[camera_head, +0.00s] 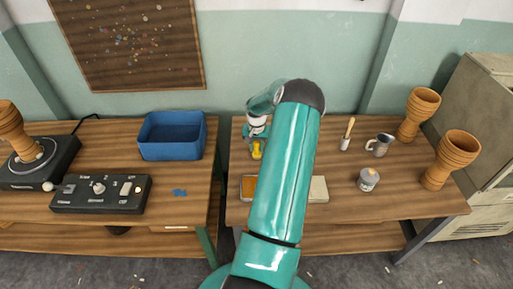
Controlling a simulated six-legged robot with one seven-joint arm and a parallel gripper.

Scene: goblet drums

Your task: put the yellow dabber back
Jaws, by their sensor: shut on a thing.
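My gripper (257,144) points down over the back left part of the right table. It is shut on the yellow dabber (257,153), which shows as a small yellow piece just below the fingers. I cannot tell whether the dabber touches the tabletop. In front of it lies a flat piece with an orange-brown top (249,187), partly hidden by my arm. A pale flat block (319,189) shows on the other side of my arm. The table between these two is hidden behind the arm.
On the right table (405,204) stand a brush with a wooden handle (348,134), a metal jug (379,145), a small jar (368,180) and two wooden goblet drums (452,159). The left table, across a gap, holds a blue bin (172,136) and a black control box (100,193).

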